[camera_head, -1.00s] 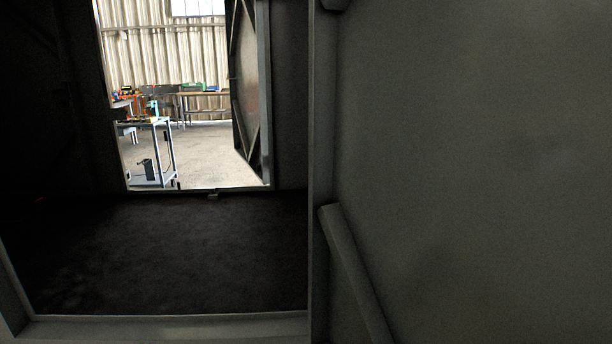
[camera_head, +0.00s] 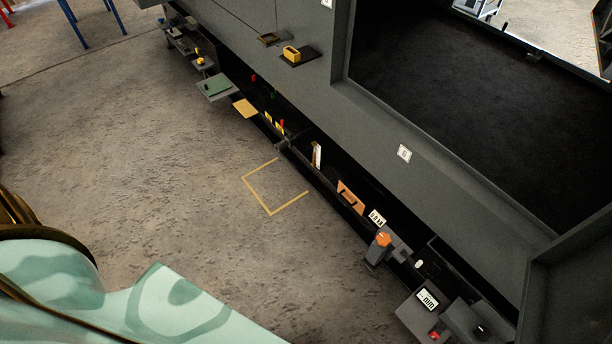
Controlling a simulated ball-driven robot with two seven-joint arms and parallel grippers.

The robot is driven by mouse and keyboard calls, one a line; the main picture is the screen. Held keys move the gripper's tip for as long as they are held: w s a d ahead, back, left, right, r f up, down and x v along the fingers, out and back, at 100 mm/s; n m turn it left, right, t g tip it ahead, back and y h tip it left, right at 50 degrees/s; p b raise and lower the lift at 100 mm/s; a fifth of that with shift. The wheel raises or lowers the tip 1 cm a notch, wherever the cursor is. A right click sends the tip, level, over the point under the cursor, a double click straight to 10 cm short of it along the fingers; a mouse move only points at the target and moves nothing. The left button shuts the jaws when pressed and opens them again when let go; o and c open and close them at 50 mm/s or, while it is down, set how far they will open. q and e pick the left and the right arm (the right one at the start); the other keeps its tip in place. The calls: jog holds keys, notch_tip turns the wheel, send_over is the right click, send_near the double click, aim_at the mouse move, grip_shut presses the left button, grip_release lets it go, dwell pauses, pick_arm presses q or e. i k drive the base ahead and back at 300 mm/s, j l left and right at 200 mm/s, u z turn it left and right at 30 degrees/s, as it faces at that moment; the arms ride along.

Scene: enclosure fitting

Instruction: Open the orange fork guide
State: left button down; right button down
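A flat orange-brown plate (camera_head: 351,196) with a dark bar or slot across it sits low on the dark enclosure's lower edge, right of the picture's middle. A brighter orange knob-like piece (camera_head: 383,240) stands on a dark block a little nearer, to its lower right. I cannot tell for certain which of the two is the fork guide, or whether it is open or shut. Neither of my grippers shows in this view, and nothing touches either orange piece.
The dark enclosure (camera_head: 425,182) runs diagonally, with a large opening at the upper right. Small fittings line its lower edge, including a green plate (camera_head: 215,86), a yellow plate (camera_head: 245,107) and a small display (camera_head: 427,299). The concrete floor is clear around a yellow corner marking (camera_head: 269,213).

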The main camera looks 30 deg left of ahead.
aim_at(343, 191)
jog(key=u, duration=0.45)
jog(key=i+j, duration=0.15)
jog(key=i, duration=0.25)
jog(key=i+j, duration=0.15)
jog(key=i, duration=0.2)
jog(key=i+j+z, duration=0.1)
jog(key=z, duration=0.3)
jog(key=i+j+z, duration=0.15)
jog(key=i+z, duration=0.25)
jog(key=j+z, duration=0.2)
jog(key=z, duration=0.2)
jog(key=i, duration=0.05)
